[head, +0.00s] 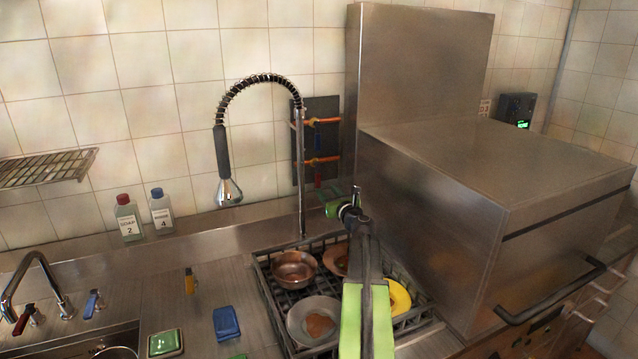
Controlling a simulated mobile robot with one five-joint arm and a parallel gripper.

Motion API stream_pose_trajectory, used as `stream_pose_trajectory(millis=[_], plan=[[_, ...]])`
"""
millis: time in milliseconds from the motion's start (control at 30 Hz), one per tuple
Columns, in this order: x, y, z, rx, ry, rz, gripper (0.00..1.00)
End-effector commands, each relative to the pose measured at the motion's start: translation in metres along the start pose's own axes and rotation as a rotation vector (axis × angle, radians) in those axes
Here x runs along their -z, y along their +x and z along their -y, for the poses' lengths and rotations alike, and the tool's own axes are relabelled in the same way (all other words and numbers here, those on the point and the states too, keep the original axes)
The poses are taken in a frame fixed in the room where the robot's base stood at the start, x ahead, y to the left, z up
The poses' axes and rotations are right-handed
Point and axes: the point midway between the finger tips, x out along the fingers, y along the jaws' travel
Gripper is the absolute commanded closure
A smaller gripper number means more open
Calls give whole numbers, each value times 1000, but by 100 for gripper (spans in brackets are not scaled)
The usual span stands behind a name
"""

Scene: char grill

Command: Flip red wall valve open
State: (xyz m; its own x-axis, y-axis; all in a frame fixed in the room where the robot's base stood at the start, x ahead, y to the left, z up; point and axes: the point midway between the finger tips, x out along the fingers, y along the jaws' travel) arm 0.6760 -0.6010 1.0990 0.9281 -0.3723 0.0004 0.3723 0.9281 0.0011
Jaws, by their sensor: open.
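A dark panel (322,104) on the tiled wall, behind the tall spring faucet, carries two orange pipes. The upper pipe (327,121) has a blue handle (312,136) hanging at it. The lower pipe (325,160) has a small red valve handle (317,175) that appears to point downward, across the pipe. My gripper (345,200) is open and seems empty, in front of and below the panel, to the lower right of the red handle. It looks apart from the handle, but the depth between them is hard to judge.
The spring faucet (301,180) stands just left of the valves. A large steel dishwasher (450,220) borders the right. A dark dish rack (268,292) with pans and a yellow plate (398,297) lies below my arm. Two bottles (128,217) stand at the left.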

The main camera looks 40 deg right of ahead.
Motion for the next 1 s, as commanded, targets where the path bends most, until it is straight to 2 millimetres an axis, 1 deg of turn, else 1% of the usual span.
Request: stream_pose_trajectory(millis=[33, 200, 300, 400, 533, 767, 867, 1000], plan=[[0, 18, 1, -2, 0, 0, 58], [0, 58, 2, -1, -1, 0, 58], [0, 75, 2, -1, -1, 0, 58], [0, 86, 2, 0, -1, 0, 58], [0, 93, 1, 0, -1, 0, 58], [0, 92, 1, 1, -1, 0, 58], [0, 92, 1, 1, -1, 0, 69], [0, 92, 2, 1, -1, 0, 87]])
